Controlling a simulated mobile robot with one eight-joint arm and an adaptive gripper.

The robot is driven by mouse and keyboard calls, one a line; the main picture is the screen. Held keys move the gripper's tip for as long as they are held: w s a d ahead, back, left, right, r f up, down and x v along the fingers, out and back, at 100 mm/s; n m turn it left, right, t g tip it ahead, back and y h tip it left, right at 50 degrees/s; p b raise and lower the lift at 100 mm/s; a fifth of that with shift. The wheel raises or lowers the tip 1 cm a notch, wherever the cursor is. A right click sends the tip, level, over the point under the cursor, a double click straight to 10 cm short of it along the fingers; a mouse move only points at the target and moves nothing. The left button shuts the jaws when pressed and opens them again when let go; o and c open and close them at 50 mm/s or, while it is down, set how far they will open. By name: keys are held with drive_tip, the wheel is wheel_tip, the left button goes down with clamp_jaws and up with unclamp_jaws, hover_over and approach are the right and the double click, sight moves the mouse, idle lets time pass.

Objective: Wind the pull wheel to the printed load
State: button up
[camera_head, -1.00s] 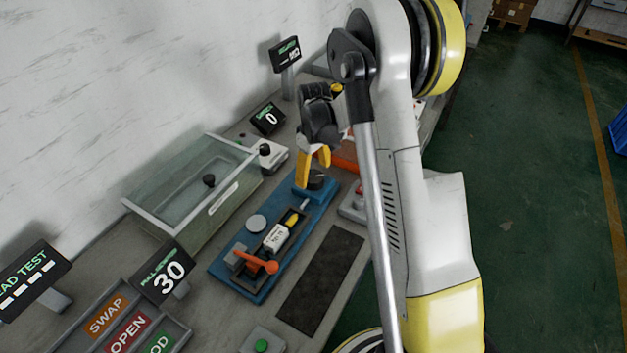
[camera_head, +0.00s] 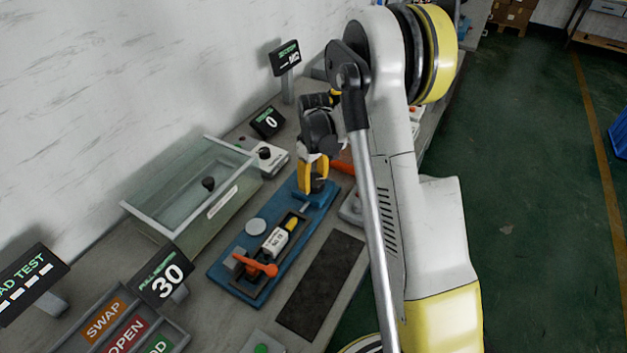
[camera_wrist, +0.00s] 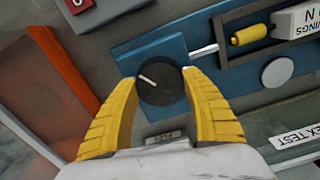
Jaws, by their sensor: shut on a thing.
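The pull wheel is a dark round knob (camera_wrist: 163,86) with a pale pointer line, on the end block of the blue fixture (camera_head: 228,273). My gripper (camera_wrist: 160,98) has its yellow fingers on both sides of the wheel, shut on it; in the head view my gripper (camera_head: 313,190) stands over that end of the fixture and mostly hides the wheel. A white labelled block (camera_head: 274,241) with a yellow end sits in the fixture beside an orange lever (camera_head: 258,267). The pull display (camera_head: 163,279) reads 30. Any printed load on the block is too small to read.
A display reading 0 (camera_head: 268,122) stands behind. A tray (camera_head: 178,335) with SWAP and OPEN labels is at the front left. An orange-edged bin (camera_wrist: 55,90) is near my gripper.

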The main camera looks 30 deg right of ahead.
drive_tip(key=m+b, duration=0.1)
drive_tip(key=m, duration=0.5)
drive_tip(key=shift+m, duration=0.4)
drive_tip(key=m, duration=0.6)
drive_tip(key=shift+b, duration=0.35)
drive_tip(key=shift+m, duration=0.3)
drive_tip(key=o, duration=1.2)
